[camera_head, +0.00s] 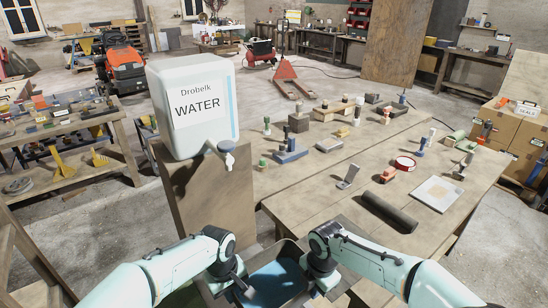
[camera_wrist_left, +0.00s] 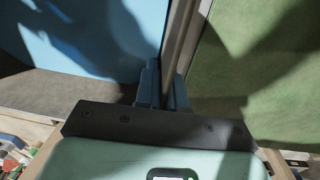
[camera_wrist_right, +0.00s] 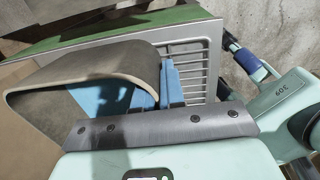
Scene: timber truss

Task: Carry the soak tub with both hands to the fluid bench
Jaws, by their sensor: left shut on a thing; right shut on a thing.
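The soak tub (camera_head: 268,256) is a grey open tub with a blue inside, at the bottom middle of the head view, between my two grippers. My left gripper (camera_head: 240,291) is shut on its left wall; in the left wrist view the fingers (camera_wrist_left: 163,85) straddle the upright wall (camera_wrist_left: 180,40). My right gripper (camera_head: 321,284) is shut on the opposite wall; in the right wrist view its blue fingers (camera_wrist_right: 171,85) grip beside the curved rim (camera_wrist_right: 95,66). The tub's near end is cut off in the head view. I cannot tell which bench is the fluid bench.
A wooden table (camera_head: 325,205) with tools, blocks and a dark roll (camera_head: 388,212) lies just beyond the tub. A white WATER container (camera_head: 197,105) with a tap stands on a wooden stand (camera_head: 208,195) beyond my left arm. Concrete floor is open at the back.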

